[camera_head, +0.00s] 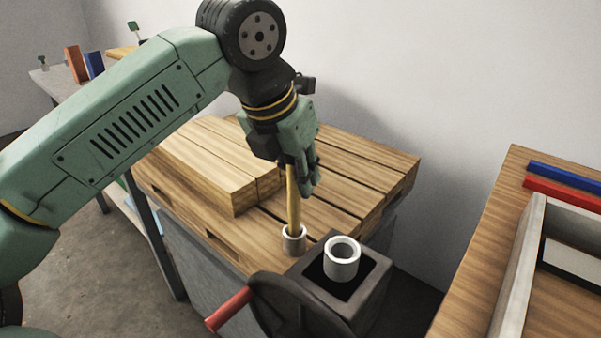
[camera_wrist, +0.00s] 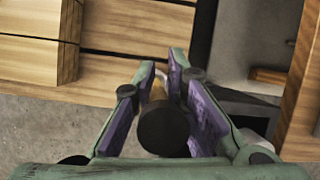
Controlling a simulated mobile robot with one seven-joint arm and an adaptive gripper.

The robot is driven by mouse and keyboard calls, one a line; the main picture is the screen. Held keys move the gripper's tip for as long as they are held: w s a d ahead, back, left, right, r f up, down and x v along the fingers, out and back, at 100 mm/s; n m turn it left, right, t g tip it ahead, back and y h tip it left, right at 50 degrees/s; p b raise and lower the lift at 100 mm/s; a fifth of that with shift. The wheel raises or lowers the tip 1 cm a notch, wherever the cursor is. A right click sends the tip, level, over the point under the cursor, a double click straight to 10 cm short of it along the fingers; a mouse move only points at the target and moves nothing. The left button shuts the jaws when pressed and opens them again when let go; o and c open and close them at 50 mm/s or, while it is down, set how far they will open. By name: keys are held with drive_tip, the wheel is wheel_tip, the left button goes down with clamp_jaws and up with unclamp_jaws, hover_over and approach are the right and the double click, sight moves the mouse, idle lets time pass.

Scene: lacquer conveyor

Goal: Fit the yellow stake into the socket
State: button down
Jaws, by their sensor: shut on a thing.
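The yellow stake (camera_head: 293,205) stands nearly upright in my gripper (camera_head: 303,180), which is shut on its upper part. Its lower end meets the mouth of a small white socket (camera_head: 294,245) at the front corner of the slatted wooden top. The end seems to be inside the rim; how deep cannot be told. In the wrist view the stake (camera_wrist: 157,93) shows end-on with a dark top, between the purple pads of my gripper (camera_wrist: 175,85). A sliver of a pale rim shows behind it.
A second white cylinder (camera_head: 342,259) stands on a dark box close to the right, beside a wheel with a red handle (camera_head: 229,309). Stacked boards (camera_head: 210,165) lie left of my gripper. A wooden bench (camera_head: 490,230) with red and blue bars is at right.

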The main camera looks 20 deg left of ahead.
sight(286, 158)
drive_tip(key=shift+f+b, duration=1.2)
drive_tip(key=shift+f, duration=0.3)
drive_tip(key=c, duration=1.5)
unclamp_jaws()
drive_tip(key=shift+r, duration=0.1)
drive_tip(key=v, duration=1.2)
